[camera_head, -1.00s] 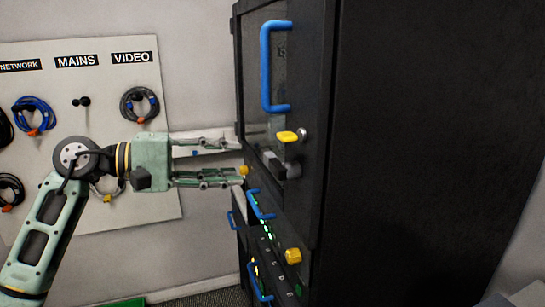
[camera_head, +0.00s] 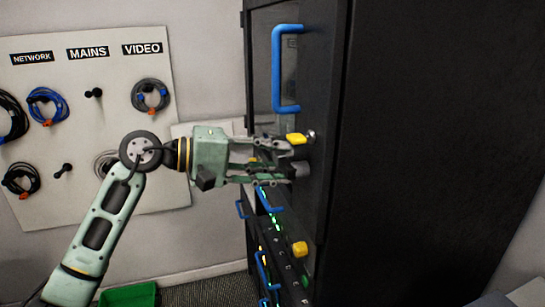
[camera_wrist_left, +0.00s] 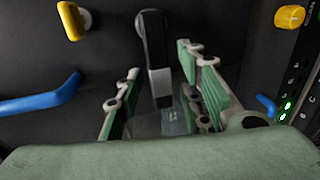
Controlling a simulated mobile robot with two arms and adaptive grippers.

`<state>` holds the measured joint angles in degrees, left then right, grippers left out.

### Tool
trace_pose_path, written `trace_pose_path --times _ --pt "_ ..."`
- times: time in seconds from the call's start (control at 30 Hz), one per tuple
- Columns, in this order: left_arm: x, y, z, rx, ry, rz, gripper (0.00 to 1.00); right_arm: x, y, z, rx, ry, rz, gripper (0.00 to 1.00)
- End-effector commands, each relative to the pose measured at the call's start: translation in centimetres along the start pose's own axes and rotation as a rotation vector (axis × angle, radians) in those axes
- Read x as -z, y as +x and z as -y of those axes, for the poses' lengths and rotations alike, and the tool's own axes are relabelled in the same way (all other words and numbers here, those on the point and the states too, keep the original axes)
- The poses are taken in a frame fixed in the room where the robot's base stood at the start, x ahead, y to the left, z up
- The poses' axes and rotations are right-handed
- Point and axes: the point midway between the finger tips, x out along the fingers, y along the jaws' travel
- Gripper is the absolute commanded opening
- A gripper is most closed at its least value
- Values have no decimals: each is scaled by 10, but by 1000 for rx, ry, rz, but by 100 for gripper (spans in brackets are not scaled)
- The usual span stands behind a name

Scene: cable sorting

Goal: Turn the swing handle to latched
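The swing handle, a dark lever with a grey end, is on the front of the tall black cabinet (camera_head: 325,120). In the head view its grey part (camera_head: 301,169) shows just past my left gripper (camera_head: 288,163), which partly hides it. In the left wrist view the swing handle (camera_wrist_left: 153,50) stands out between the two green fingers of the left gripper (camera_wrist_left: 158,85). The fingers are apart, one on each side of it, with a gap visible on the right side. Whether the left finger touches it I cannot tell. My right gripper is not in view.
A yellow catch (camera_head: 297,139) sits just above the fingers, and a blue pull handle (camera_head: 277,70) is higher on the door. A yellow knob (camera_head: 300,248) and more blue handles are below. A board (camera_head: 110,200) with hanging cables and a green bin (camera_head: 128,296) are at left.

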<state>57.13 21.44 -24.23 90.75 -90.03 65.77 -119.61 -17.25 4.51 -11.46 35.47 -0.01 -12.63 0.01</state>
Motion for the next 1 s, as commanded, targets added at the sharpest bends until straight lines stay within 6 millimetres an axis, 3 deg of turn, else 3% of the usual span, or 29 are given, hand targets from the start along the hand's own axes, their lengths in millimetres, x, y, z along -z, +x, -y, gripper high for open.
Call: trace_pose_path --times 0.4,1.0 --pt "0 0 0 -1 0 0 0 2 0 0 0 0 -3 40" --pt "0 0 2 -1 -24 4 0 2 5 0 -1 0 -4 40"
